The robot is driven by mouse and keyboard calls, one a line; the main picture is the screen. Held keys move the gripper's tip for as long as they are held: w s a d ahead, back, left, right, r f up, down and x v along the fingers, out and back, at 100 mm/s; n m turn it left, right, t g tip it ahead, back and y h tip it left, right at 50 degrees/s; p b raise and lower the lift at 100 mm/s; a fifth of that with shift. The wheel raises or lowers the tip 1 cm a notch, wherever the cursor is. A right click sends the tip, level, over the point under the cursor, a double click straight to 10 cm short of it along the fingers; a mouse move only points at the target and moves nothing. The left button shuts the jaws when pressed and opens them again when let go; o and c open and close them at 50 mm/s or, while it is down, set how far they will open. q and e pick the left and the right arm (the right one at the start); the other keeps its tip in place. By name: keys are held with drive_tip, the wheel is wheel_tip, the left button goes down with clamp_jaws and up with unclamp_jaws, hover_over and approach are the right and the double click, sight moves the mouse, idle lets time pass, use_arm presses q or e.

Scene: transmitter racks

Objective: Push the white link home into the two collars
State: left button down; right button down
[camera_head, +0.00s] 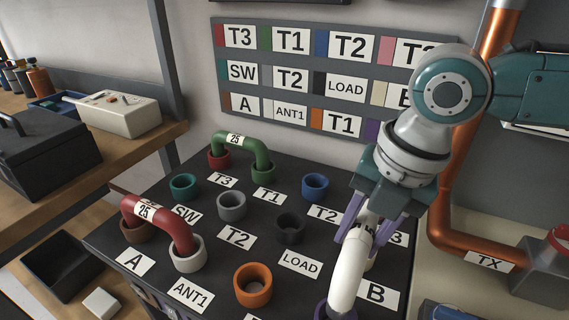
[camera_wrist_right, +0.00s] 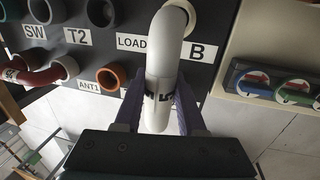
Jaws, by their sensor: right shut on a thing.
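The white link (camera_head: 349,270) is a bent white tube with a dark printed band. My right gripper (camera_head: 360,242) is shut on it, with purple fingers on both sides. In the head view its near end meets a purple collar (camera_head: 322,312) at the bottom edge. How deep either end sits cannot be told. My left gripper is not in view.
A green link (camera_head: 240,142) and a red link (camera_head: 158,220) stand in other collars of the dark panel (camera_head: 265,210). An orange collar (camera_head: 252,283) and a black collar (camera_head: 290,228) are empty to the left. A copper pipe (camera_head: 445,200) stands right of my arm.

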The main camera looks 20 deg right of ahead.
drive_tip(key=shift+f+b, duration=0.5)
drive_tip(key=shift+f, duration=0.2)
drive_tip(key=shift+f+b, duration=1.05)
drive_tip(key=shift+f, duration=0.5)
drive_tip(key=shift+c, duration=2.1)
unclamp_jaws()
drive_tip(key=r, duration=0.3)
drive_tip(key=s+d+r+p, duration=0.1)
drive_tip(key=r, duration=0.5)
drive_tip(key=shift+s+d+r, duration=0.15)
drive_tip(key=shift+s+r, duration=0.1)
drive_tip(key=shift+r, duration=0.1)
